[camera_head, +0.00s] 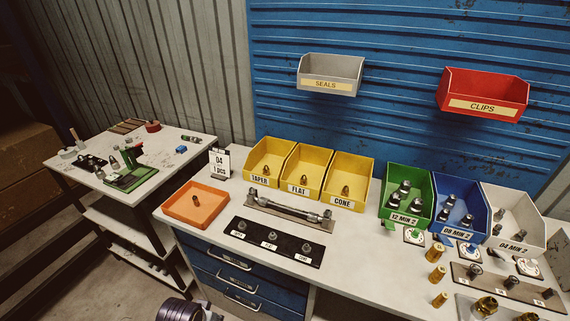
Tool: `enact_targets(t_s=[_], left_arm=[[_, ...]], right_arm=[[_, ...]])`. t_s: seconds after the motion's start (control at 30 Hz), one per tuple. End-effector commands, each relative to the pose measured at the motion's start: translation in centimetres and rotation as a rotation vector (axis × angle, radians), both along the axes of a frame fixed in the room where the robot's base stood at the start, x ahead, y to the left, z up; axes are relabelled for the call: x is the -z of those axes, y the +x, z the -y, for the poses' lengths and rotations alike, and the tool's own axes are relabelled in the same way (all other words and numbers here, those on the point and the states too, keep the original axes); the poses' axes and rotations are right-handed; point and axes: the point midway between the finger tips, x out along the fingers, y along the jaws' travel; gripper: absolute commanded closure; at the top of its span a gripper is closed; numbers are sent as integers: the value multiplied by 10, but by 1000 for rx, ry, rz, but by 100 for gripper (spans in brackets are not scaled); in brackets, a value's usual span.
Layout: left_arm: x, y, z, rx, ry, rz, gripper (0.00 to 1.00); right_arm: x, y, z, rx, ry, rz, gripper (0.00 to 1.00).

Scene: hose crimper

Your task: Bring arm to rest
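Neither of my grippers shows in the head view. On the white workbench (348,248), a hose assembly (290,205) with metal ends lies on a brown holder. In front of it is a black strip (275,241) with three fittings, and to its left an orange tray (196,204) with a small fitting inside.
Yellow bins (302,172), a green bin (406,195), a blue bin (461,208) and a white bin (514,218) line the bench's back. Grey SEALS (328,74) and red CLIPS (484,94) bins hang above. A side table (190,152) holds a green press (131,178). Brass fittings (436,275) stand at right.

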Motion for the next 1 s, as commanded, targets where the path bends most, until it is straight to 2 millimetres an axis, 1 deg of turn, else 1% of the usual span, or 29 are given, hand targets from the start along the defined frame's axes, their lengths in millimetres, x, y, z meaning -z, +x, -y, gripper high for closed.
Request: enact_targets(t_s=[0.03, 0.1, 0.27, 0.47, 0.6, 0.77, 1.0], left_arm=[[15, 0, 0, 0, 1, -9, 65], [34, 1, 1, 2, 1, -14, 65], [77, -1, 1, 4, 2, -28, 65], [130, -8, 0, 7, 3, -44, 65], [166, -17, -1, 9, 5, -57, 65], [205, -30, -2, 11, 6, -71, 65], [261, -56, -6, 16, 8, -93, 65]], right_arm=[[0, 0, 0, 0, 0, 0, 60], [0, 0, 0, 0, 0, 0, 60], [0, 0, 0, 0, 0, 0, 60], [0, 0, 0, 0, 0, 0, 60], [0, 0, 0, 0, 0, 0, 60], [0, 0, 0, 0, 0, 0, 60], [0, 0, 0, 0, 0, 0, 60]])
